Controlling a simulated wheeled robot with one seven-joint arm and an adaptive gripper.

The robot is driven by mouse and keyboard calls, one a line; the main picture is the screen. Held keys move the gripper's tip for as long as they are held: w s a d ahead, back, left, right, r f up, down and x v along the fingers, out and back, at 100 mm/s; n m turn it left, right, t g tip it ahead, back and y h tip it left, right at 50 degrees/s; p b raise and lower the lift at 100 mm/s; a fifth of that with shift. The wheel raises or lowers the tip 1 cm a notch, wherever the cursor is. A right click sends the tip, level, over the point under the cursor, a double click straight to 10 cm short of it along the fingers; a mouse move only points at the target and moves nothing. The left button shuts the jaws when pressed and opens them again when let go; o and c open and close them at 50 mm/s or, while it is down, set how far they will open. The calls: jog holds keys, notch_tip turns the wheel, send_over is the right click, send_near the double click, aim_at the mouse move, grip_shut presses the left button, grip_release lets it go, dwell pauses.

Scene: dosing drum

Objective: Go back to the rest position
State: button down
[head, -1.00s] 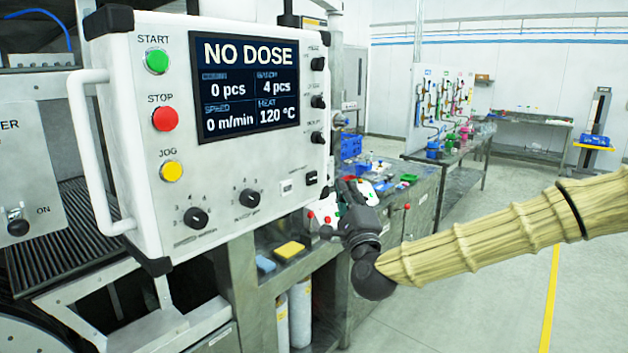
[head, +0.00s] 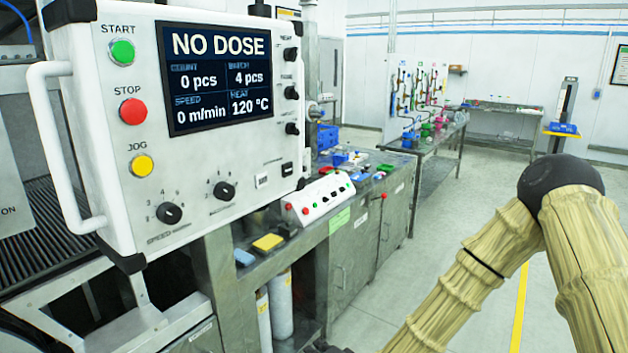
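My arm crosses the right side of the head view, bent at a dark elbow joint, its tan-sleeved forearm running down and left out of the bottom edge. Only a dark scrap, perhaps part of my gripper (head: 326,347), shows at the bottom edge; its fingers are hidden, so I cannot tell whether it is open or holds anything. The white control panel (head: 200,180) stands at the left, apart from my arm. Its screen (head: 218,75) reads NO DOSE, 0 pcs, 4 pcs, 0 m/min, 120 °C.
A small button box (head: 318,197) sits on the steel cabinet bench beyond the panel. A yellow sponge (head: 268,242) and a blue one (head: 244,257) lie on the nearer ledge. A bench (head: 433,140) with coloured items stands farther back. Open floor lies at the right.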

jog(key=s+d+f+n+g+h, duration=0.1)
jog(key=s+d+f+n+g, duration=0.25)
jog(key=s+f, duration=0.75)
jog(key=s+d+f+n+g+h, duration=0.1)
jog(key=s+d+f, duration=0.3)
jog(key=s, duration=0.5)
jog(key=s+d+f+n+g+h, duration=0.2)
jog(key=s+d+f+g, duration=0.2)
jog(key=s+d, duration=0.4)
jog(key=s+d+f+n+g+h, duration=0.2)
jog(key=s+d+f, duration=0.3)
jog(key=s, duration=0.5)
jog(key=shift+d+g, duration=0.55)
jog(key=shift+d, duration=0.25)
